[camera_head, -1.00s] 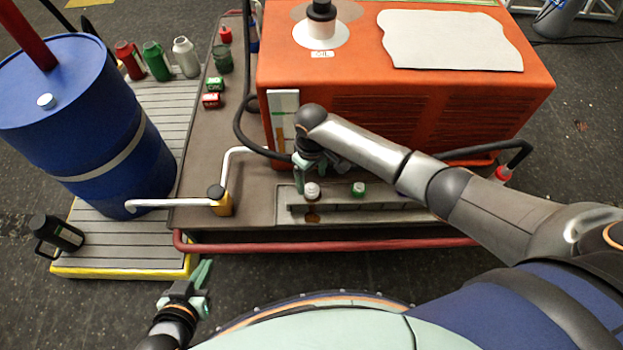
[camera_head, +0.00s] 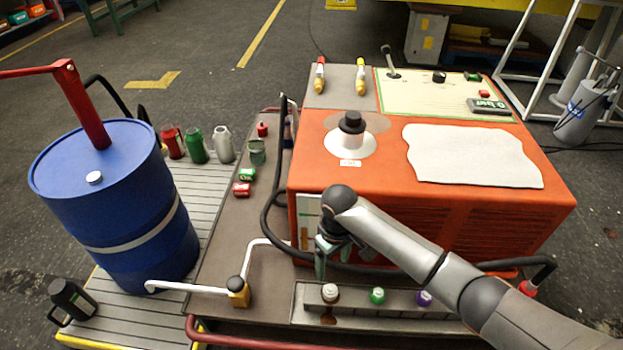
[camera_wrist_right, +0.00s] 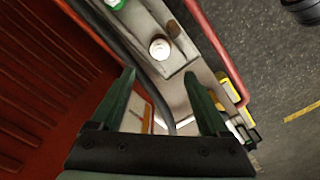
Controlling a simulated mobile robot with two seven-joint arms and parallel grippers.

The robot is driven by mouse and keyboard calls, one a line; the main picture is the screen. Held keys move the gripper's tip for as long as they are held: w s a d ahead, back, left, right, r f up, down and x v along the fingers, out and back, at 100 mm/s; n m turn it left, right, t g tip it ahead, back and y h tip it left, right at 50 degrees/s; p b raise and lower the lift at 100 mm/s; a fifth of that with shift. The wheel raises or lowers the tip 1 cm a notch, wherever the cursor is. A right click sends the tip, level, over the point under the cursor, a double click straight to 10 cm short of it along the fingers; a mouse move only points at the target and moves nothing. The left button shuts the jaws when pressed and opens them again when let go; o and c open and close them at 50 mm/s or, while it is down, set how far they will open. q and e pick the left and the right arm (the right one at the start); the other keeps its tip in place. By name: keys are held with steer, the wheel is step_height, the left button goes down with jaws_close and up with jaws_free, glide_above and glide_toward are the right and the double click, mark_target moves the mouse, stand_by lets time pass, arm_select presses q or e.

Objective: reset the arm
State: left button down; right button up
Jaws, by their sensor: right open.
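My right arm reaches in from the lower right in the head view. Its gripper (camera_head: 325,258) hangs fingers-down in front of the orange machine (camera_head: 420,215), near its front left corner. In the right wrist view the two dark green fingers (camera_wrist_right: 160,80) stand wide apart with nothing between them. A white cap (camera_head: 330,292) sits on the front tray (camera_head: 350,315) just below the gripper; it also shows beyond the fingers in the wrist view (camera_wrist_right: 160,48). A green cap (camera_head: 377,295) and a purple cap (camera_head: 424,298) sit to its right. My left gripper is out of view.
A black hose (camera_head: 272,215) runs close behind the right gripper. A blue barrel (camera_head: 125,215) and several bottles (camera_head: 195,146) stand farther left. A red rail (camera_head: 215,333) edges the front.

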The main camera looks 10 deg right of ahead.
steer(key=s+a+f+m+t+y, duration=0.1)
steer(key=s+a+f+t+y, duration=0.15)
steer(key=s, duration=0.35)
steer(key=s+a+f+m+t+y, duration=0.1)
steer(key=s+a+f+t+y, duration=0.1)
steer(key=s+a+f+t, duration=0.3)
steer(key=s+d+r+m+t+h, duration=0.1)
steer(key=s+d+r+t, duration=0.1)
steer(key=s+d+r, duration=0.5)
arm_select(q)
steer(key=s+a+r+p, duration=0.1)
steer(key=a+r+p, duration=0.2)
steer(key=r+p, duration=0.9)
steer(key=p, duration=0.4)
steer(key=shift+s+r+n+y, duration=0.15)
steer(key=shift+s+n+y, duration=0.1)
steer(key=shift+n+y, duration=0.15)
arm_select(e)
steer(key=d+r+h, duration=0.1)
steer(key=d+r, duration=0.2)
steer(key=r, duration=0.7)
steer(key=shift+s+d+m, duration=0.2)
steer(key=shift+d+m, duration=0.1)
steer(key=shift+d, duration=0.1)
